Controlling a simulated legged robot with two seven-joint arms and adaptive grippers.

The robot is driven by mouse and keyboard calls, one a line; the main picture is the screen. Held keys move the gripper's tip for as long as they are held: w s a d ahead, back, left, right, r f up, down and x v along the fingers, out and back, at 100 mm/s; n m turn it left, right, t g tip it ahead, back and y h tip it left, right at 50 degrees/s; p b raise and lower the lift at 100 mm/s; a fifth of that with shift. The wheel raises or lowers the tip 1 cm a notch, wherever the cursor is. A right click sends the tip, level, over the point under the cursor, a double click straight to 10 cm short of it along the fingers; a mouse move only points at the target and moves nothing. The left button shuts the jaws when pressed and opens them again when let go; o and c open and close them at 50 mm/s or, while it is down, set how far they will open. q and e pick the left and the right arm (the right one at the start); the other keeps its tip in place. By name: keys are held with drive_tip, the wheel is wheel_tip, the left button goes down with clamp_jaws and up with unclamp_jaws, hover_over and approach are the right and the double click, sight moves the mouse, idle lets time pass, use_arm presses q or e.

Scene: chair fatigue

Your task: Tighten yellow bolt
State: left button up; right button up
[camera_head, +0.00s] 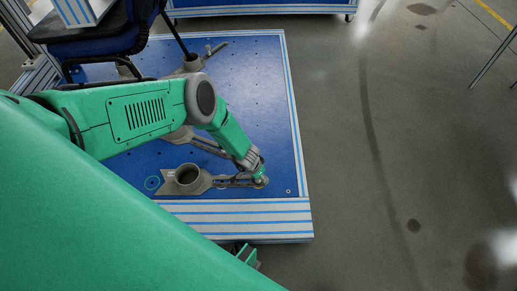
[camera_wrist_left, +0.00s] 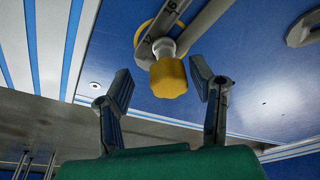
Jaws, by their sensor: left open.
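The yellow bolt (camera_wrist_left: 168,78) shows in the left wrist view, with a faceted yellow head on a pale shank at the end of a grey metal arm (camera_wrist_left: 200,22). A yellow round part lies behind it. My left gripper (camera_wrist_left: 160,72) is open, with one finger on each side of the bolt head and visible gaps on both sides. In the head view my left gripper (camera_head: 259,174) is low over the outer end of the grey bracket (camera_head: 220,181); the bolt is not discernible there.
The blue platform (camera_head: 270,90) has striped edges and small holes. A grey cylindrical mount (camera_head: 187,175) stands left of my gripper. A blue chair (camera_head: 100,45) sits at the upper left. The concrete floor (camera_head: 410,150) on the right is mostly clear.

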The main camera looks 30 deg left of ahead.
use_arm(q)
drive_tip(key=shift+f+n, duration=0.1)
drive_tip(key=shift+n, duration=0.8)
drive_tip(key=shift+w+n+y+b, duration=0.1)
drive_tip(key=shift+n+y+b, duration=0.35)
drive_tip(key=shift+n, duration=0.55)
drive_tip(key=n+y+b, duration=0.1)
drive_tip(key=n, duration=0.2)
drive_tip(key=shift+w+f, duration=0.1)
drive_tip(key=shift+n, duration=0.7)
